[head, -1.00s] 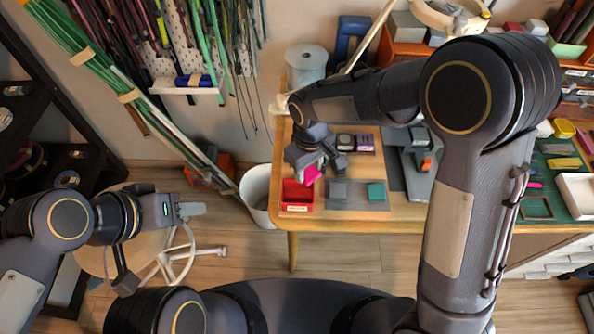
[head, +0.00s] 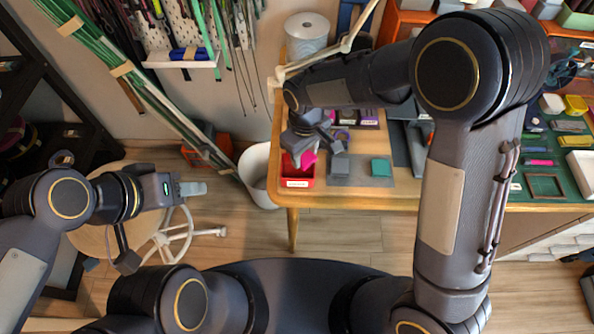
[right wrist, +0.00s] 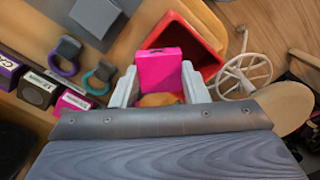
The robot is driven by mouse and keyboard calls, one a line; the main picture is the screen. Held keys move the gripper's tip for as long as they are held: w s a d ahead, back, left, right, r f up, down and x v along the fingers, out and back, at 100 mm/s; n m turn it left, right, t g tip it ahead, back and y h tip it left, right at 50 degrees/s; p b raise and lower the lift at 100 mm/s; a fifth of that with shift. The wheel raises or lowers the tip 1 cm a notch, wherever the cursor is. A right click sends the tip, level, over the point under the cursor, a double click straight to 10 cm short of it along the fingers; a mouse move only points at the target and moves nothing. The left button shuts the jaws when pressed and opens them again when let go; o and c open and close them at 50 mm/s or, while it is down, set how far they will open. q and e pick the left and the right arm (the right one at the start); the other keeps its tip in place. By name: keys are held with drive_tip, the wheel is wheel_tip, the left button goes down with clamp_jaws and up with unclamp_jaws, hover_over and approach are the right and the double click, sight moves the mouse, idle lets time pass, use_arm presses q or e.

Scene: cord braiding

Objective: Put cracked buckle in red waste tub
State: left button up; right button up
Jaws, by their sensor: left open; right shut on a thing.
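The magenta piece, which I take to be the cracked buckle (head: 308,160), is held by my right gripper (head: 306,155). In the right wrist view the magenta piece (right wrist: 160,68) sits between the two pale fingers of my right gripper (right wrist: 160,90), which are shut on it. The red waste tub (head: 297,183) stands at the table's front left corner. The piece is over the tub's opening in the head view; its exact height is unclear. The tub (right wrist: 205,45) shows just behind the piece in the wrist view. My left gripper (head: 192,188) is open and empty, left of the table.
Labelled boxes (head: 368,117) stand behind. A white bin (head: 256,172) stands on the floor left of the table. A stool (head: 92,237) is under my left arm.

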drive_tip(key=o, duration=1)
drive_tip(key=shift+r, duration=0.1)
wheel_tip(320, 180, up, 7)
drive_tip(key=shift+r, duration=0.3)
